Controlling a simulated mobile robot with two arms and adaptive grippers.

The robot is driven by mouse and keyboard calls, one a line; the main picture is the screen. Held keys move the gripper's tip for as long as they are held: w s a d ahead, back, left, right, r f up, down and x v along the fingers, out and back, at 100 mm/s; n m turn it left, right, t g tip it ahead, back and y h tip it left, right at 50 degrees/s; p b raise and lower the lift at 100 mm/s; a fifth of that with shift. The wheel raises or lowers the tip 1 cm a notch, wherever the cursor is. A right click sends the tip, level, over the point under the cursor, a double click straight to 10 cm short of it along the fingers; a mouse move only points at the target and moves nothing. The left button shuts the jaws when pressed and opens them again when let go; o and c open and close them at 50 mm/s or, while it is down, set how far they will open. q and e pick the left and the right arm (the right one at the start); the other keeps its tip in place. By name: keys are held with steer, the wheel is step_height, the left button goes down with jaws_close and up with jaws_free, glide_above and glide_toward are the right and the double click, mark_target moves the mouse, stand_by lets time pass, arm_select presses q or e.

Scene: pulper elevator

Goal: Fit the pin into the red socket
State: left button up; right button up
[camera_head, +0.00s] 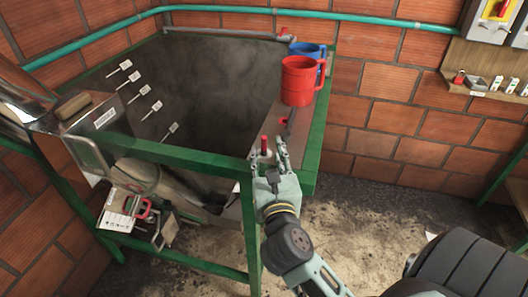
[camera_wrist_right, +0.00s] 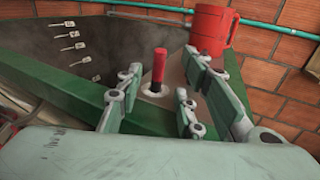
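A red pin (camera_head: 264,144) stands upright on the grey ledge at the front right corner of the tank. In the right wrist view the pin (camera_wrist_right: 159,66) rises from a pale ring (camera_wrist_right: 165,93), with a darker red part at its foot. I cannot tell whether that darker part is the red socket. My right gripper (camera_head: 266,157) is open at the ledge; in its wrist view its fingers (camera_wrist_right: 155,105) are spread on either side of the pin, with visible gaps. My left gripper is not in view.
A red mug (camera_head: 299,81) and a blue mug (camera_head: 312,51) stand farther back on the ledge. A small dark object (camera_head: 288,125) lies between the pin and the red mug. The green frame (camera_head: 198,159) edges the open tank (camera_head: 215,85).

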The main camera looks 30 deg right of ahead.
mark_target(264, 146)
steer(key=x, duration=0.3)
steer(key=shift+w+f+p, duration=0.1)
steer(key=shift+w+p, duration=0.15)
steer(key=shift+p, duration=0.1)
steer(key=shift+s, duration=0.1)
steer(key=shift+c, duration=0.3)
steer(key=shift+a, duration=0.1)
steer(key=shift+c, duration=0.9)
jaws_close()
